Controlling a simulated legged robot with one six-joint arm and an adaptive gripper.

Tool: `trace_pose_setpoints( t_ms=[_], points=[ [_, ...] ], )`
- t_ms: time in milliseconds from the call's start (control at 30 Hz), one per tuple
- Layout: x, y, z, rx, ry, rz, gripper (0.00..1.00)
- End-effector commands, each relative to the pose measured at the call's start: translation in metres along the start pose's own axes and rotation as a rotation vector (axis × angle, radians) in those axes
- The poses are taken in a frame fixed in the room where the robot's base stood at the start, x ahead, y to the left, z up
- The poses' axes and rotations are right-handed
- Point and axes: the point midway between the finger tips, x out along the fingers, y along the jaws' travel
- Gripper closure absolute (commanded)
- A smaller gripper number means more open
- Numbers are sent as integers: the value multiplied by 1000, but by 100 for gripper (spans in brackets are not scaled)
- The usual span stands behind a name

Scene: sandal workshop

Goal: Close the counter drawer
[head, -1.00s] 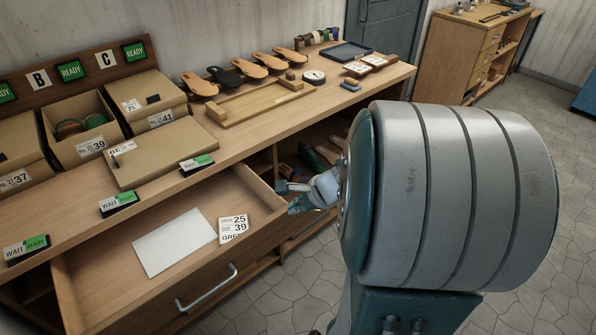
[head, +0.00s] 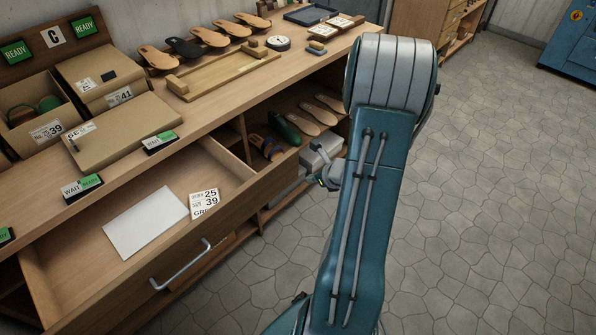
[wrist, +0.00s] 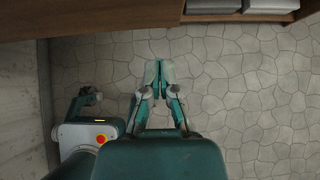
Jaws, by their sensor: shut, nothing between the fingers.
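The counter drawer (head: 75,262) stands pulled out from the wooden counter, with its metal bar handle (head: 182,270) on the front. A blank white sheet (head: 145,222) and a printed card (head: 204,203) lie inside it. My gripper (head: 326,177) is to the right of the drawer, apart from it and partly hidden behind my arm. In the wrist view my gripper (wrist: 158,66) is shut and empty above the stone floor. A wooden edge (wrist: 90,18) crosses the top of that view; I cannot tell whether it is the drawer front.
Sandals (head: 211,37), boxes (head: 122,138) and a wooden frame (head: 225,75) sit on the counter. Open shelves under it hold more sandals (head: 302,118) and grey boxes (head: 322,155). The stone floor (head: 500,200) at the right is clear.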

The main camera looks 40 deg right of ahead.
Motion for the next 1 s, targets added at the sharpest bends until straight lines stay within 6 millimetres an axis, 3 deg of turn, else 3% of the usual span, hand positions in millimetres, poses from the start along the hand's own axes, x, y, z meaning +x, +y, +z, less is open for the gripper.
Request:
trace_pose_setpoints(
  t_ms=[100,300,1000],
  points=[
    [23,2,0,-1,2,4,100],
    [42,3,22,-6,0,-1,100],
    [56,1,36,-4,0,0,100]
  ],
)
